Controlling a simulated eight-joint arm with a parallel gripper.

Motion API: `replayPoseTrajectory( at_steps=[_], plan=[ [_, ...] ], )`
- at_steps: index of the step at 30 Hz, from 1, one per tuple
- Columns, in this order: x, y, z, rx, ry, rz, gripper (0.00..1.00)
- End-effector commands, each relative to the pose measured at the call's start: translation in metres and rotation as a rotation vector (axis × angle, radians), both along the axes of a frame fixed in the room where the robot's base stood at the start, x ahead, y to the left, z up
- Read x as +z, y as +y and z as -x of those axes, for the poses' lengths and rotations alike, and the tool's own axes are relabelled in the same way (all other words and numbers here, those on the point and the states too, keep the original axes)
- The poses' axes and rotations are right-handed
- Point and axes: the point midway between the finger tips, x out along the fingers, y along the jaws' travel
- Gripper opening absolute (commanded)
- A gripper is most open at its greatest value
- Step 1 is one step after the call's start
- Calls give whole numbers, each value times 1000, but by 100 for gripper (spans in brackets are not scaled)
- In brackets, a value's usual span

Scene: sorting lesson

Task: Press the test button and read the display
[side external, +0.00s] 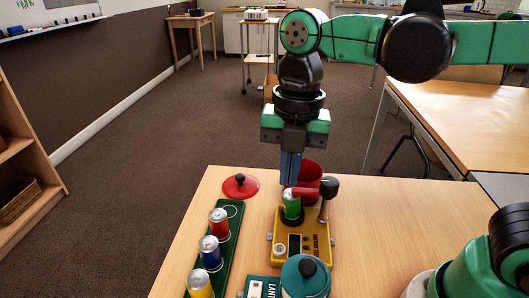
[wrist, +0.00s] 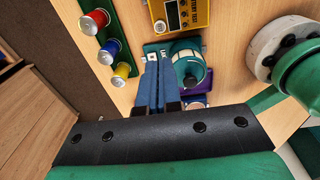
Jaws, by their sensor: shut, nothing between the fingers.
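A yellow tester (side external: 290,262) stands on the table with a green cell (side external: 291,206) upright in its round holder. A pale round button (side external: 279,250) sits at the tester's left front, beside a dark display panel (side external: 300,244); no reading is legible. The tester (wrist: 203,17) and button (wrist: 160,26) also show at the top of the wrist view. My gripper (side external: 290,184) is shut and empty, blue fingers down, appearing just above the cell; the exact gap is unclear. Its fingers (wrist: 158,62) show together in the wrist view.
A green tray (side external: 229,240) with red (side external: 219,224), blue (side external: 209,254) and yellow (side external: 199,284) cells lies left of the tester. A red lid (side external: 240,187) lies back left.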

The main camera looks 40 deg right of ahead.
Motion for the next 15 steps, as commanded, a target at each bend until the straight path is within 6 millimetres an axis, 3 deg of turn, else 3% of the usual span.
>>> replayPoseTrajectory(
  at_steps=[15],
  plan=[
    [-6,1,0,27,4,1,0]
  ],
)
